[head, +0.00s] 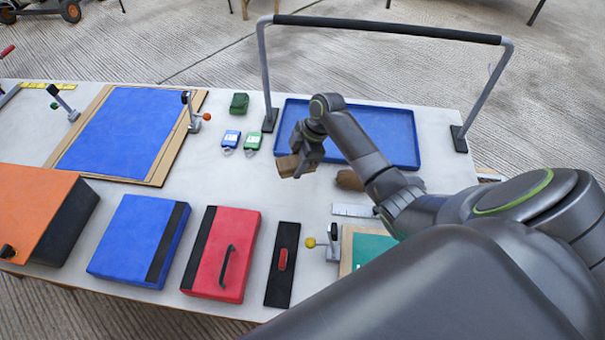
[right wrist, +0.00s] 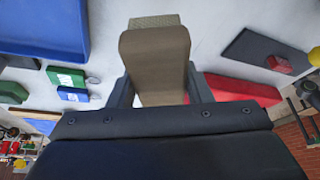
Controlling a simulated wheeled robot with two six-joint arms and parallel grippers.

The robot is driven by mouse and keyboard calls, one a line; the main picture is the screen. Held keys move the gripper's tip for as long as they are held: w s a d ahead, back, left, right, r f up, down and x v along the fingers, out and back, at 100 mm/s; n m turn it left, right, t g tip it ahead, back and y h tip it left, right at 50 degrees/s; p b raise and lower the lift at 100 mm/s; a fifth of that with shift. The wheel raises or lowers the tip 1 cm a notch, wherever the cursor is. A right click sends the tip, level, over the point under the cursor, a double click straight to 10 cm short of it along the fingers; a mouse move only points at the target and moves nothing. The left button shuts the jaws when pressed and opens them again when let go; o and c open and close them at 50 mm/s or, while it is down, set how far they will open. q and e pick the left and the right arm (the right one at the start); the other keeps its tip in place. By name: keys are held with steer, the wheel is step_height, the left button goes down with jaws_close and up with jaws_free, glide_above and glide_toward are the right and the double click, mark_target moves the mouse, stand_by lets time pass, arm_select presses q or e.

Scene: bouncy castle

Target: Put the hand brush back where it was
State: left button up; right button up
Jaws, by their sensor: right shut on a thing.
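My right gripper (head: 304,166) is over the pale table, in front of the blue tray. It is shut on the brown hand brush (head: 286,165). In the right wrist view the brown brush (right wrist: 155,65) sits between the two dark fingers, with a paler, rough part at its far end. Another brown piece (head: 348,180) shows right of the gripper in the head view; I cannot tell whether it belongs to the brush. My left gripper is not in view.
The blue tray (head: 405,158) lies beneath a grey frame with a black bar (head: 385,29). Small green and blue tags (head: 231,138) lie left of the gripper. A red case (head: 226,255), blue case (head: 140,240) and black plate (head: 282,265) line the front. A yellow-knobbed clamp (head: 332,242) stands nearby.

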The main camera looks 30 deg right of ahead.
mark_target(292, 185)
step_height(292, 185, down, 3)
steer(key=shift+f, duration=1.95)
steer(key=o, duration=0.5)
steer(key=shift+f, duration=0.2)
steer(key=o, duration=0.5)
steer(key=shift+c, duration=0.2)
